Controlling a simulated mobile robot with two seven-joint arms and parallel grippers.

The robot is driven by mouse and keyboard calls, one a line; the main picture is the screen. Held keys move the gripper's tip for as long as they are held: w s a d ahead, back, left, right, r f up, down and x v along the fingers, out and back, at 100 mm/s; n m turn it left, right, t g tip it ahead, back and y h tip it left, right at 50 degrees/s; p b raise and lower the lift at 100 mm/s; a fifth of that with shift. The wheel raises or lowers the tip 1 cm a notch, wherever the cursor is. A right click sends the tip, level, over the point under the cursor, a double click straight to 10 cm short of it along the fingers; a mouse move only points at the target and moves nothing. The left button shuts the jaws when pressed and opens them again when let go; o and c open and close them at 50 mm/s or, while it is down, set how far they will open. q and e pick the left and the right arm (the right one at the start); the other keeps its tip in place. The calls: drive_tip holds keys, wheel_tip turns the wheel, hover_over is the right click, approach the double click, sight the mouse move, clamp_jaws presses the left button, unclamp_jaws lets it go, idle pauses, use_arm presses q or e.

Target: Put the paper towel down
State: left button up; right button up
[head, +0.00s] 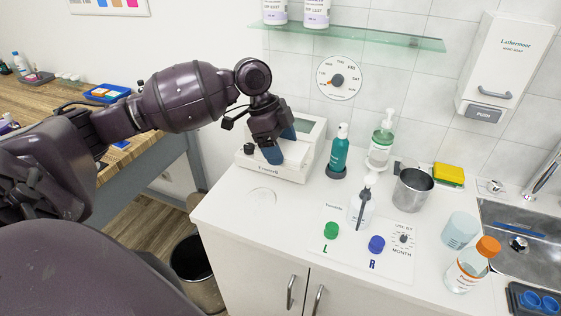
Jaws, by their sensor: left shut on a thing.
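My left gripper (279,146) reaches in from the left over the back left of the white counter (225,215). Its blue fingertips point down and are shut on a white piece, which looks like the paper towel (297,154). The towel shows just right of the fingers, in front of a white boxy device (258,169). The arm and fingers hide part of the towel and device. I cannot tell whether the towel touches the device. My right gripper is not in view.
A clear round item (262,196) lies on the counter's left part. A teal bottle (339,150), pump bottle (381,144), metal cup (412,190), marked sheet (340,244) and orange-capped bottle (472,266) stand or lie rightward. The sink (530,252) is far right. A glass shelf (365,39) hangs above.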

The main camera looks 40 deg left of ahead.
sight(298, 168)
use_arm(q)
drive_tip(key=shift+r, duration=0.7)
drive_tip(key=shift+a+f+n+t, duration=0.15)
drive_tip(key=shift+n+t, duration=0.15)
drive_tip(key=shift+n, duration=0.5)
drive_tip(key=n, duration=0.1)
drive_tip(key=a+n+t, duration=0.1)
drive_tip(key=n, duration=0.2)
drive_tip(key=shift+a+f+y, duration=0.15)
drive_tip(key=shift+f+y, duration=0.1)
drive_tip(key=shift+y, duration=0.15)
drive_tip(key=shift+f+n+t+y, duration=0.35)
drive_tip(key=shift+n+t, duration=0.25)
drive_tip(key=shift+n, duration=0.6)
drive_tip(key=shift+d+f+n+y, duration=0.45)
drive_tip(key=shift+f+n, duration=0.15)
drive_tip(key=shift+n, duration=0.5)
drive_tip(key=d+f+n, duration=0.1)
drive_tip(key=d, duration=0.1)
drive_tip(key=d+f+n+y, duration=0.1)
drive_tip(key=d+n, duration=0.1)
drive_tip(key=d+f+n, duration=0.1)
drive_tip(key=d+n, duration=0.1)
drive_tip(key=shift+s+t+y, duration=0.4)
drive_tip(key=s+d+f, duration=0.2)
drive_tip(key=d, duration=0.5)
drive_tip(key=shift+s+f, duration=0.15)
drive_tip(key=shift+s, duration=0.05)
